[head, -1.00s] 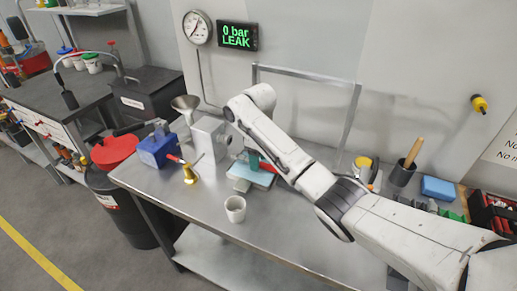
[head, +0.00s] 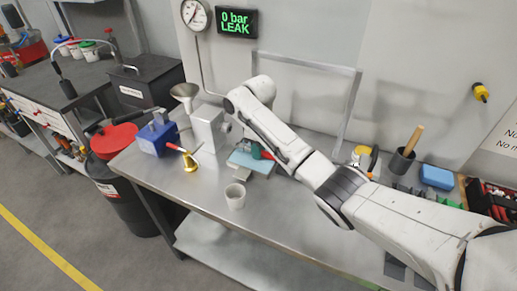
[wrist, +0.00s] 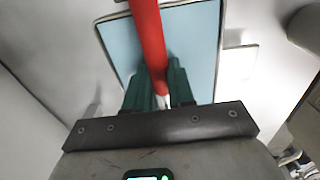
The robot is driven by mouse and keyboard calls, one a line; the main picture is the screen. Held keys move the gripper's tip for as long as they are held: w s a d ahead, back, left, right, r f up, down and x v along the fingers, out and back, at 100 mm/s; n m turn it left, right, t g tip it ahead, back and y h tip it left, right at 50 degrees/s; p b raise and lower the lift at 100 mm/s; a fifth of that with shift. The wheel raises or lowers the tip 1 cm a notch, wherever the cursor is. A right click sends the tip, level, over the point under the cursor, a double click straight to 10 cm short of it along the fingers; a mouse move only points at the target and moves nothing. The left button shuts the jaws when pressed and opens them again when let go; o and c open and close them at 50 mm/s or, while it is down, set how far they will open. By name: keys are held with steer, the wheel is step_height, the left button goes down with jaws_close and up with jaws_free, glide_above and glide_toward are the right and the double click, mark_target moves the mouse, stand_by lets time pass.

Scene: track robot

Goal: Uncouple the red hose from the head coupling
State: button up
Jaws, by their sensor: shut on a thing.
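My gripper (head: 258,151) has dark green fingers and is low over a pale blue pad on the bench, partly behind my arm. In the wrist view my gripper (wrist: 155,88) is shut on the red hose (wrist: 150,40), which runs up between the fingers over the pale blue pad (wrist: 200,45). A little of the red hose (head: 267,155) shows beside the fingers in the head view. A grey block (head: 208,128) with a round fitting on its right side stands left of the gripper. I cannot tell which part is the head coupling or whether the hose is joined to it.
A white cup (head: 235,196), a brass piece (head: 190,161), a blue box (head: 157,137) and a funnel (head: 184,95) stand on the bench. A metal frame (head: 347,110) rises behind my arm. The display (head: 236,22) reads "0 bar LEAK". The bench's front is mostly clear.

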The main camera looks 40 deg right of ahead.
mark_target(268, 153)
jaws_close()
steer(key=shift+s+d+r+p, duration=0.15)
steer(key=shift+s+p, duration=0.25)
steer(key=shift+p, duration=0.25)
steer(key=shift+s+d+p, duration=0.2)
steer(key=shift+s+p, duration=0.35)
steer(key=shift+p, duration=0.05)
steer(key=shift+s+d+p, duration=0.2)
steer(key=shift+s+p, duration=0.35)
steer(key=shift+p, duration=0.05)
steer(key=shift+r+p, duration=3.6)
steer(key=shift+r, duration=1.3)
